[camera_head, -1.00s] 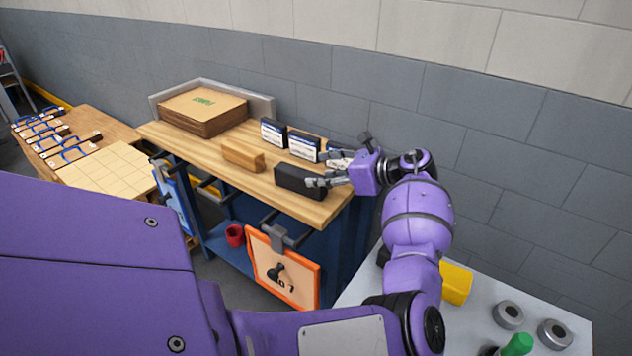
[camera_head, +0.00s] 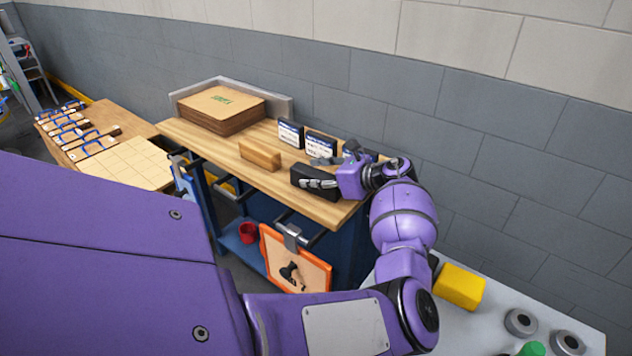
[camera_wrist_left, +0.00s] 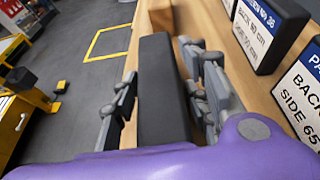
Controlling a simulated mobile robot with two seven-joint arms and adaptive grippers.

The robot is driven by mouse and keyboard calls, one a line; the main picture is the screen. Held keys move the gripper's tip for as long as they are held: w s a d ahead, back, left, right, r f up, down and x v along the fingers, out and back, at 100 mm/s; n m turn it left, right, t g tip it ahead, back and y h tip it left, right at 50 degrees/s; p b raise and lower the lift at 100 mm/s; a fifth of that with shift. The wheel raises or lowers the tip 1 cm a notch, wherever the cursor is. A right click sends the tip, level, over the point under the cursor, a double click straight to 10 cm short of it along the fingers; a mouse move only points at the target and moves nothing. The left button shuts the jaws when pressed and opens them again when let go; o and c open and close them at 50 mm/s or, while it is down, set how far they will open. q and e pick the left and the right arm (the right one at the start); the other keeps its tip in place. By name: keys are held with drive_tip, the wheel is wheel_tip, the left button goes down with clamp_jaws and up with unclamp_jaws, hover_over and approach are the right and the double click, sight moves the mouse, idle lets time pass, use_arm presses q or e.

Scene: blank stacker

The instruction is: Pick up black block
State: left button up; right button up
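The black block (camera_head: 306,174) lies near the front right edge of the wooden workbench top (camera_head: 215,147). My left gripper (camera_head: 314,172) is at the block, with one finger along its front side and the other behind it. In the left wrist view the black block (camera_wrist_left: 163,85) lies lengthwise between the two spread fingers of my left gripper (camera_wrist_left: 160,95). A narrow gap shows at the left finger; contact at the right finger cannot be told. My right gripper is not in view.
A wooden block (camera_head: 260,155) lies left of the black block. Labelled dark boxes (camera_head: 321,146) stand behind. A stack of brown boards (camera_head: 220,108) is at the back left. A yellow block (camera_head: 459,287) lies on the grey table at lower right.

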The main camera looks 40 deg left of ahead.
use_arm(q)
clamp_jaws()
drive_tip(key=shift+r, duration=0.1)
